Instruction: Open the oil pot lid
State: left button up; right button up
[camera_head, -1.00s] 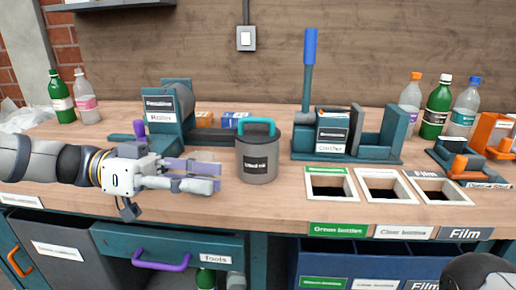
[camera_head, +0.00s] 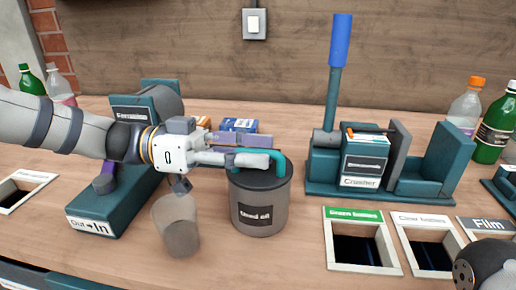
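The oil pot (camera_head: 261,216) is a grey cylinder with a dark "Used oil" label, standing upright on the bench in the middle. Its dark lid (camera_head: 262,180) sits on top with a teal arched handle (camera_head: 292,168). My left gripper (camera_head: 269,149) reaches in from the left at handle height. Its two fingers look apart, the purple one behind the handle and the grey one in front. The grey finger hides part of the handle, so contact is unclear. The lid looks seated on the pot. My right gripper is not in view; a dark rounded part of mine shows at the lower right.
A translucent grey cup (camera_head: 176,228) stands left of the pot, below my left wrist. A teal granulator machine (camera_head: 112,207) is at the left. The crusher (camera_head: 366,170) with a blue lever and the framed bin openings (camera_head: 361,241) lie to the right. Small boxes (camera_head: 238,125) stand behind.

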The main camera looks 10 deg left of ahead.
pick_arm(q)
jog(key=shift+d, duration=0.5)
jog(key=shift+f, duration=0.1)
grip_shut()
jog(key=shift+w, duration=0.15)
jog(key=shift+w+a+r+b, duration=0.15)
jog(key=shift+w+r, duration=0.15)
jog(key=shift+r, duration=0.2)
jog(key=shift+w+d+r+b, duration=0.15)
jog(key=shift+w+r, duration=0.1)
jog(key=shift+r, duration=0.2)
jog(key=shift+w+r+n, duration=0.55)
jog(key=shift+r+n, duration=0.05)
jog(key=shift+n, duration=0.5)
jog(key=shift+w+r+n, duration=0.4)
jog(key=shift+w+n, duration=0.25)
jog(key=shift+n, duration=0.35)
